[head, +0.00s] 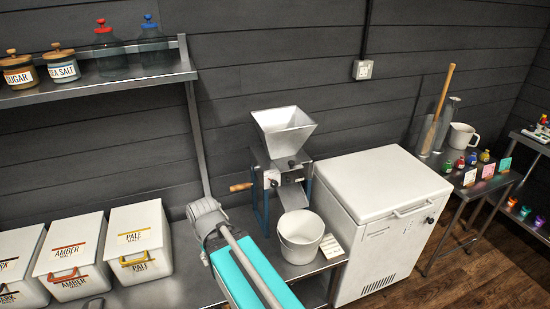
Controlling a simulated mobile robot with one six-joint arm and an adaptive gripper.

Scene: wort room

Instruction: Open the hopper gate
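The grain mill (278,185) stands on the steel counter against the dark wall, with a blue frame. Its pale square hopper (285,130) sits upright on top, open side up. A small dark knob (292,164) shows on the grey body below the hopper; I cannot tell whether it belongs to the gate, or whether the gate is open or shut. A crank with a wooden handle (240,187) sticks out to the left. Part of my arm rises from the bottom edge, left of and in front of the mill. I cannot make out my gripper's fingers.
A white bucket (300,238) stands in front of the mill, with a pale slotted block (331,246) beside it. A white chest (375,220) stands close on the right. Labelled malt bins (140,250) fill the left counter. A shelf (120,78) with jars hangs above.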

